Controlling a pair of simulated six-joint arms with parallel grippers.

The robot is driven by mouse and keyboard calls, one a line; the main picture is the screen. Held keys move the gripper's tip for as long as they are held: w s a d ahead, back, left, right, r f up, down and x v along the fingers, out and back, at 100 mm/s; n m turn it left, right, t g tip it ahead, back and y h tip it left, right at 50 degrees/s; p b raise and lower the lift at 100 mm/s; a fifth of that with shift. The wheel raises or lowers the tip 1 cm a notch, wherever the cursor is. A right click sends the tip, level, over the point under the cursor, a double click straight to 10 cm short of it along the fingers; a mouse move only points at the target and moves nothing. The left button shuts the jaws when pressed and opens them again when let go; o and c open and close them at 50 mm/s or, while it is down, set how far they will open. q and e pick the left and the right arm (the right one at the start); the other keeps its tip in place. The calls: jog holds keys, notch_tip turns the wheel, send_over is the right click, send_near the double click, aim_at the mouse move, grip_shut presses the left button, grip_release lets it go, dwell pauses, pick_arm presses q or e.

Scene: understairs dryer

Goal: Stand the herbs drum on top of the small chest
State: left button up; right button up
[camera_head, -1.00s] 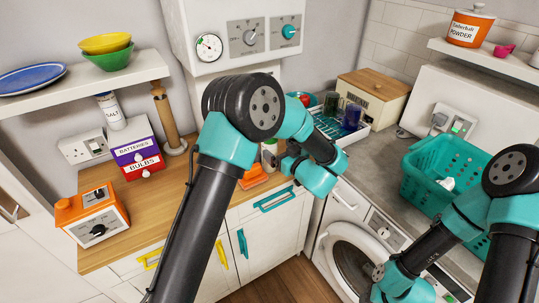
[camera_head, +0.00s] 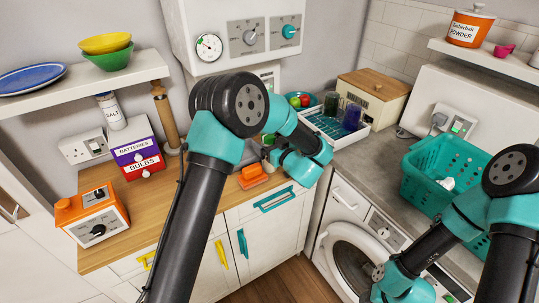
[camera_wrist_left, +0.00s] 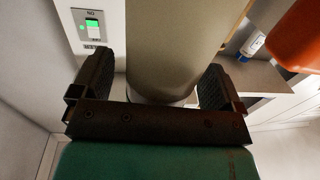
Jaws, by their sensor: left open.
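The small chest (camera_head: 137,160) stands at the left of the wooden counter, with a purple BATTERIES drawer over a red BULBS drawer; its top is bare. In the left wrist view a plain pale beige cylinder (camera_wrist_left: 172,40) stands between the jaws of my left gripper (camera_wrist_left: 160,78). It may be the herbs drum, but no label shows. The gripper is open, with a finger on each side of the cylinder. In the head view my left arm hides most of this spot. My right gripper is not in view.
An orange timer box (camera_head: 93,215), a salt bottle (camera_head: 110,112) and a wooden mill (camera_head: 166,118) stand around the chest. An orange item (camera_head: 253,176) lies near the counter's front. A tray with jars (camera_head: 338,125) is at the back right. A shelf (camera_head: 85,85) overhangs the left.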

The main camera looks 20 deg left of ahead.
pick_arm(q)
jog(key=c, duration=1.6)
jog(key=shift+o, duration=0.2)
jog(key=shift+r, duration=0.1)
notch_tip(320, 180, up, 10)
jog(key=shift+f, duration=0.1)
